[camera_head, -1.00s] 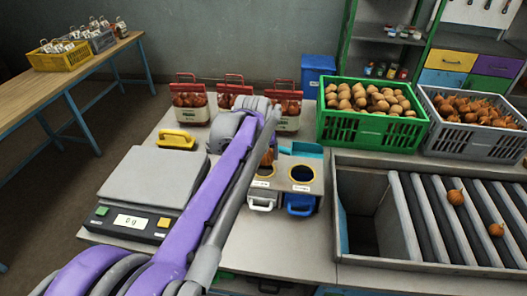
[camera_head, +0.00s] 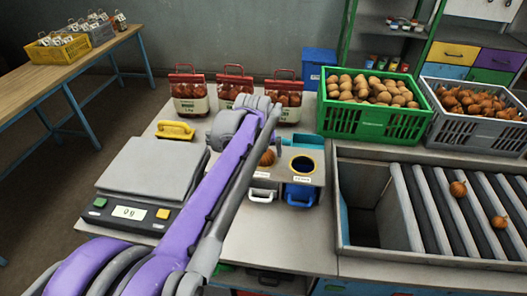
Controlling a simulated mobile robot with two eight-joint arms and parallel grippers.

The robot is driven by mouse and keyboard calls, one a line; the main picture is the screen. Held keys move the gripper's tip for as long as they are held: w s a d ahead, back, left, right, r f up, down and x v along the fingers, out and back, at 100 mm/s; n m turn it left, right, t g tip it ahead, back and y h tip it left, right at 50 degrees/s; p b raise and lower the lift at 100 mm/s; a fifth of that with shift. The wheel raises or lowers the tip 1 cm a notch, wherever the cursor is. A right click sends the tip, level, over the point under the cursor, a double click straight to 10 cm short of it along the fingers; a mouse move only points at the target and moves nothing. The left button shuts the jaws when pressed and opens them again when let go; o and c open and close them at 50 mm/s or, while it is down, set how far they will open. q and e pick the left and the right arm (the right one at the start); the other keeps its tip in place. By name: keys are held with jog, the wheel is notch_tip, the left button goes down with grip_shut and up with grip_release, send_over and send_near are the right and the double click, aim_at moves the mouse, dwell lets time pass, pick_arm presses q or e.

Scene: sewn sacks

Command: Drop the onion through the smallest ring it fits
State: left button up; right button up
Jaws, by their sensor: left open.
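A grey ring stand (camera_head: 313,180) stands mid-table, with a white handle and a blue handle on its front. Its right ring (camera_head: 302,165) is blue-rimmed with a dark, empty opening. A brown onion (camera_head: 267,158) shows at the stand's left opening, partly behind my arm. I cannot tell whether it rests on that ring or sits in it. My left gripper (camera_head: 270,118) is open, just above and behind the onion, mostly hidden by my purple and grey arm. My right gripper is out of view.
A scale (camera_head: 150,170) reading 0 g and a yellow-handled item (camera_head: 175,130) lie left. Red-handled onion sacks (camera_head: 188,95) stand behind. A green crate (camera_head: 368,122) and a grey crate (camera_head: 470,135) are back right. Rollers (camera_head: 440,215) with two loose onions fill the right.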

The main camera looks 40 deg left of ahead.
pick_arm(q)
jog(key=v, duration=1.1)
jog(key=shift+p, duration=0.3)
jog(key=shift+f, duration=0.1)
